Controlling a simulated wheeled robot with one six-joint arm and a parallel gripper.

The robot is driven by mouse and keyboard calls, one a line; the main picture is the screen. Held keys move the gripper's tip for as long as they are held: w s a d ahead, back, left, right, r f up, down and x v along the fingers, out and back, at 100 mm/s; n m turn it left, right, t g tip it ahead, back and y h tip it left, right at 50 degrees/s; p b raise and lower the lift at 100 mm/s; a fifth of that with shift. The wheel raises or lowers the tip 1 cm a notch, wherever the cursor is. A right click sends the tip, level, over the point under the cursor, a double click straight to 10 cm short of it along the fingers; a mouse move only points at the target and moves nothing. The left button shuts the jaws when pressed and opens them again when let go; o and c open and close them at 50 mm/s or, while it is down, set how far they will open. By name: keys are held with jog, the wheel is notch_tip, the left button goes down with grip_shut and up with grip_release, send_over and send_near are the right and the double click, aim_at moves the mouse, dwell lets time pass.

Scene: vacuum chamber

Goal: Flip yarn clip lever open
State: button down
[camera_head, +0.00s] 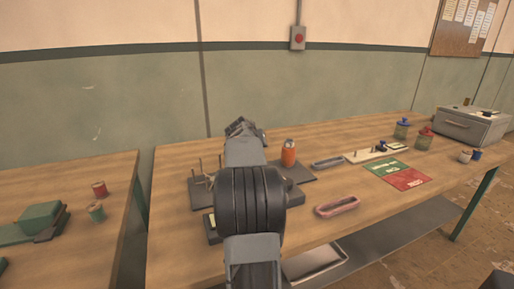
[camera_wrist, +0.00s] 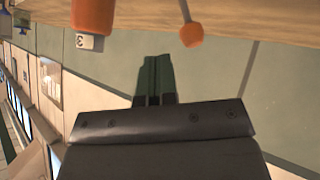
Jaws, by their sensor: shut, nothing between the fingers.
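An orange cylinder (camera_head: 289,154) stands upright on a dark base plate (camera_head: 300,171) on the bench. In the wrist view an orange body (camera_wrist: 92,14) shows at the upper left, cut off by the frame edge. Beside it a thin stem ends in an orange knob (camera_wrist: 191,35); it looks like a lever, but I cannot tell for certain that it is the clip's. My gripper (camera_wrist: 155,60) is shut and empty, its fingertips a little apart from the knob in the picture. In the head view my arm hides part of the base plate and fixture.
Thin upright pegs (camera_head: 203,168) stand left of my arm. Jars (camera_head: 424,139) and a metal box (camera_head: 471,125) stand farther right.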

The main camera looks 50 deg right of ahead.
jog(key=shift+r, duration=0.1)
jog(key=s+d+p+v, duration=0.1)
jog(key=s+v, duration=0.1)
jog(key=v, duration=1)
jog(key=shift+a+r, duration=0.15)
jog(key=shift+r, duration=0.05)
jog(key=shift+s, duration=0.1)
dwell(0.5)
jog(key=a+f+n+y+p, duration=0.3)
jog(key=a+f+y+p, duration=0.3)
jog(key=a, duration=0.7)
jog(key=s+a+r+n+y+p, duration=0.1)
jog(key=s+a+n+p, duration=0.1)
jog(key=a, duration=0.6)
jog(key=s+a+r+n+y+p, duration=0.1)
jog(key=s+a+r+n+p, duration=0.1)
jog(key=a+p, duration=0.3)
jog(key=s+a+r+n+y+p, duration=0.1)
jog(key=s+a+n+p, duration=0.2)
jog(key=a, duration=1)
jog(key=shift+r+t+y+p, duration=0.15)
jog(key=shift+t+y+p, duration=0.25)
jog(key=shift+p, duration=0.2)
